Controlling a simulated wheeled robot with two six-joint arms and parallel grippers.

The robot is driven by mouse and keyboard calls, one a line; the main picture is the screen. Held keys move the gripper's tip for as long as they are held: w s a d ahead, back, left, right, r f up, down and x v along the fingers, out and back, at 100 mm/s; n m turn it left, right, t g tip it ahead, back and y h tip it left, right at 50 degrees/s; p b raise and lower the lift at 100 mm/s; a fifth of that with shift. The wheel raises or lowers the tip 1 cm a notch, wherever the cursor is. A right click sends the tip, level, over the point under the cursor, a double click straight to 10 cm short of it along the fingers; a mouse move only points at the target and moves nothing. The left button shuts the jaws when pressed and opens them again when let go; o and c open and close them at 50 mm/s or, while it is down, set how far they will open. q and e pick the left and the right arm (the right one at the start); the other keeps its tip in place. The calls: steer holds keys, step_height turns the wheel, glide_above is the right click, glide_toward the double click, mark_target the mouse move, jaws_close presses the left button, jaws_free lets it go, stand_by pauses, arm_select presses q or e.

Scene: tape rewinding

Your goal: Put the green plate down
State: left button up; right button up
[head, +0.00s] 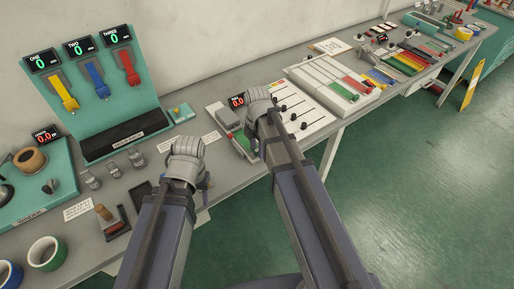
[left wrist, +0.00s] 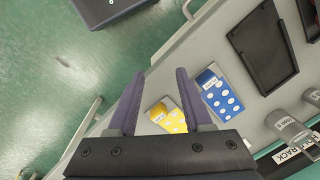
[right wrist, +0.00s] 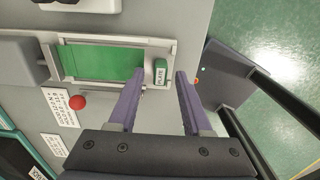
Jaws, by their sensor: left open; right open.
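The green plate (right wrist: 105,62) lies flat in a pale metal frame in the right wrist view. Its green tab marked PLATE (right wrist: 161,73) sticks out at the right end. A small part of the plate (head: 240,142) shows in the head view, left of my right gripper. My right gripper (right wrist: 160,88) is open, with its fingertips at either side of the tab; I cannot tell whether they touch it. My left gripper (left wrist: 160,85) is open and empty over the table's front edge, near a yellow card (left wrist: 167,116) and a blue card (left wrist: 217,94) with white dots.
A red knob (right wrist: 77,102) stands beside the frame. A slider panel (head: 303,113) lies right of my right gripper. A teal rack with coloured tapes (head: 96,80) stands at the back left. Metal weights (head: 113,168) and a black tray (left wrist: 262,48) are left of my left gripper.

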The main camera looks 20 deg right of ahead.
step_height(320, 180, up, 12)
steer(key=p, duration=1.2)
steer(key=s+a+m+h, duration=0.1)
steer(key=s+a+m, duration=0.9)
steer(key=s+m, duration=0.4)
steer(key=shift+s+a+r+m, duration=0.15)
steer(key=shift+a+m, duration=0.1)
steer(key=shift+m, duration=1.85)
step_height(320, 180, down, 4)
steer(key=b, duration=0.3)
steer(key=shift+r+b, duration=0.15)
steer(key=shift+b, duration=0.2)
